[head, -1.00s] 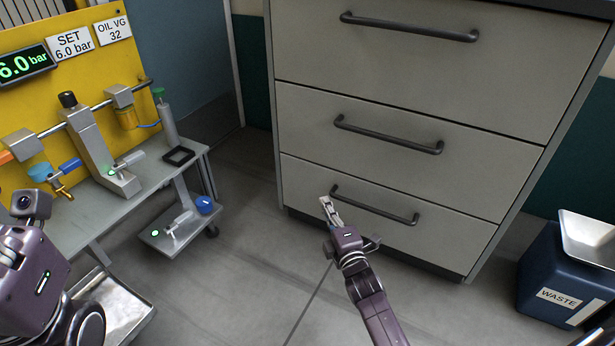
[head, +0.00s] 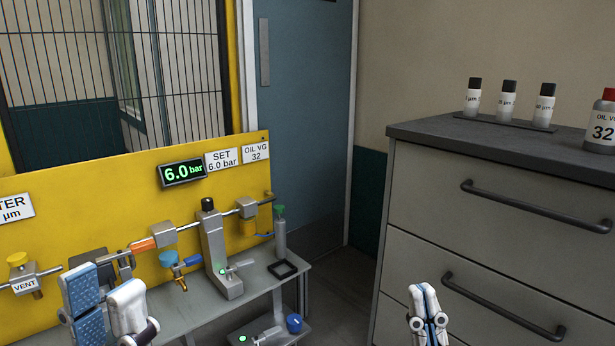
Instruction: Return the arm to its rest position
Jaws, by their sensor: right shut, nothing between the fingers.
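My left gripper (head: 104,288) is at the lower left of the head view, in front of the bench and yellow panel. Its two fingers stand apart, one showing a blue ribbed pad, and nothing shows between them. My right gripper (head: 424,290) is at the bottom, right of centre, in front of the drawer cabinet (head: 480,185). Its fingers point up and are together, with nothing held. Most of both arms is outside the picture.
The bench (head: 195,315) carries a grey upright fixture (head: 214,255) and a black square frame (head: 283,268). The yellow panel (head: 110,190) has a 6.0 bar display (head: 183,173). Several bottles, including a red-capped one (head: 603,122), stand on the cabinet. Floor shows between bench and cabinet.

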